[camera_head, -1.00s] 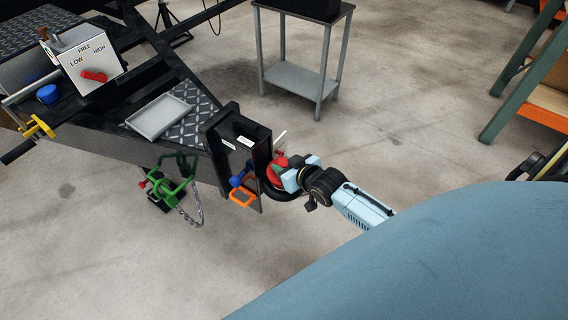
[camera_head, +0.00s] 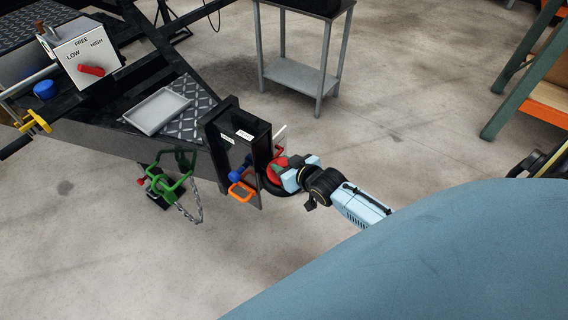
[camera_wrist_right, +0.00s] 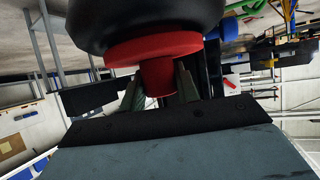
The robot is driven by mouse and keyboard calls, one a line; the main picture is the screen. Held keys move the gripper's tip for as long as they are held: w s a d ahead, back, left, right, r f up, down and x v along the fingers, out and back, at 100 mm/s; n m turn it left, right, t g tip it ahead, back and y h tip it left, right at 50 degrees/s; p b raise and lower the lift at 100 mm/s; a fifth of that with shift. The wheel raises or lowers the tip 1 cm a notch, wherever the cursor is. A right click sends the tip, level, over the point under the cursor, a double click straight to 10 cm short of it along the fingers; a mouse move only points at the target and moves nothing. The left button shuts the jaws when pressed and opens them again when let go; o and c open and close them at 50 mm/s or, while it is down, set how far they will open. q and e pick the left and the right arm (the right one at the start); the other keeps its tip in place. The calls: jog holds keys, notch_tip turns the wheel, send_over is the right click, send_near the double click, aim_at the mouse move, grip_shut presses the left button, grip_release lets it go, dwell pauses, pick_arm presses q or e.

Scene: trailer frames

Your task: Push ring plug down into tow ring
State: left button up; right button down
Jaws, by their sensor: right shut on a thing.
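The red ring plug (camera_head: 277,171) is at the black tow ring (camera_head: 270,186) on the front of the trailer's coupler. In the right wrist view the plug (camera_wrist_right: 155,48) shows as a wide red flange with a narrower red stub, and its flange lies against or very close to the black ring (camera_wrist_right: 145,18). My right gripper (camera_head: 285,174) is shut on the plug; its fingers (camera_wrist_right: 160,88) stand on both sides of the stub. How deep the plug sits inside the ring is hidden. My left gripper is not in view.
A blue-handled pin and an orange handle (camera_head: 240,191) are beside the ring on the black coupler plate (camera_head: 222,150). A green lock with a chain (camera_head: 175,187) hangs to the left. A grey tray (camera_head: 157,111) lies on the trailer frame.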

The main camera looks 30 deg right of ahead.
jog(key=shift+f, duration=0.15)
jog(key=c, duration=0.9)
grip_release()
jog(key=shift+c, duration=0.2)
jog(key=p+v, duration=0.3)
jog(key=v, duration=1)
jog(key=shift+s, duration=0.15)
